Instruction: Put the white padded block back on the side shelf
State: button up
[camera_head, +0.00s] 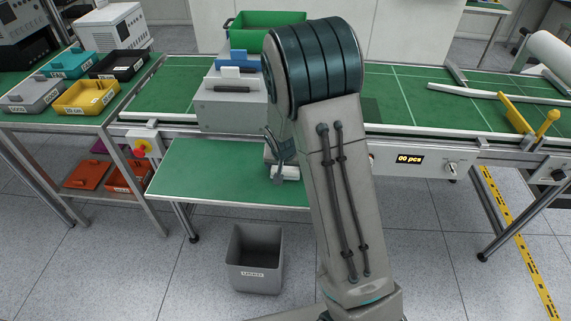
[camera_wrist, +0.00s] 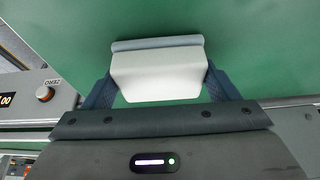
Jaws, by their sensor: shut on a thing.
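The white padded block (camera_wrist: 158,75) is between the two dark blue fingers of my gripper (camera_wrist: 160,88) in the wrist view. It has a grey-blue strip along its far edge. My gripper (camera_head: 283,168) is shut on it. In the head view, a small part of the white block (camera_head: 290,172) shows beside my arm, low over the right part of the green side shelf (camera_head: 215,175). My arm hides much of the gripper and block there. I cannot tell whether the block touches the shelf. The shelf's green surface (camera_wrist: 260,50) fills the wrist view behind the block.
A grey machine box (camera_head: 232,105) stands on the green bench above the shelf's back edge. A grey bin (camera_head: 255,260) is on the floor in front. A table with coloured trays (camera_head: 85,97) stands at left. The shelf's left part is clear.

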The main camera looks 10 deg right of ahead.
jog(key=shift+f, duration=0.15)
jog(key=o, duration=0.9)
